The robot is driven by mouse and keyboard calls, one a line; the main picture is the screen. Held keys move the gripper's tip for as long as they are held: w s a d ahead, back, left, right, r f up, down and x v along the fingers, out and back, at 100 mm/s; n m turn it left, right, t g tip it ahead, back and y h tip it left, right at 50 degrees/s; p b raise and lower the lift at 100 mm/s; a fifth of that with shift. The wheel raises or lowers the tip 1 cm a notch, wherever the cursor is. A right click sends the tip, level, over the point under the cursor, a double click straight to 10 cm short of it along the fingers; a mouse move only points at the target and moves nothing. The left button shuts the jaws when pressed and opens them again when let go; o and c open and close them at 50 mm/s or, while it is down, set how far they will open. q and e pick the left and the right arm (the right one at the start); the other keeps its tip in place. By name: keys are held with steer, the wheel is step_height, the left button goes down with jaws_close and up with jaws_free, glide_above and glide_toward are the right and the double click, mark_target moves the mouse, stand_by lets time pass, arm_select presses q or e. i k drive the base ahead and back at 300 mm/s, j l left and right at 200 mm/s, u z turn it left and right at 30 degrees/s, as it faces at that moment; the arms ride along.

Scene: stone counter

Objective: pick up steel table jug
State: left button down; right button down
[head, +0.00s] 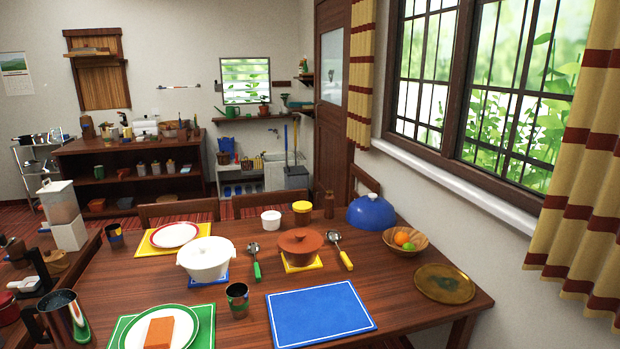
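A shiny steel jug (67,320) stands upright at the lower left, by the left edge of the dining table. A dark handle shows on its left side, and its base is cut off by the picture's bottom edge. I cannot tell whether it stands on the table or on the surface beside it. Neither of my grippers is in the head view. A smaller steel cup (237,300) stands near the table's middle front, and another cup (114,236) is at the back left.
The wooden table (235,330) holds a green placemat with a plate (190,335) and an orange-brown block (172,331), a white pot (206,262), a brown pot (300,246), a blue mat (320,314), a fruit bowl (420,243) and a brass plate (445,284).

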mark_target(65, 322)
steer(key=k+u, duration=0.1)
steer(key=u, duration=1.45)
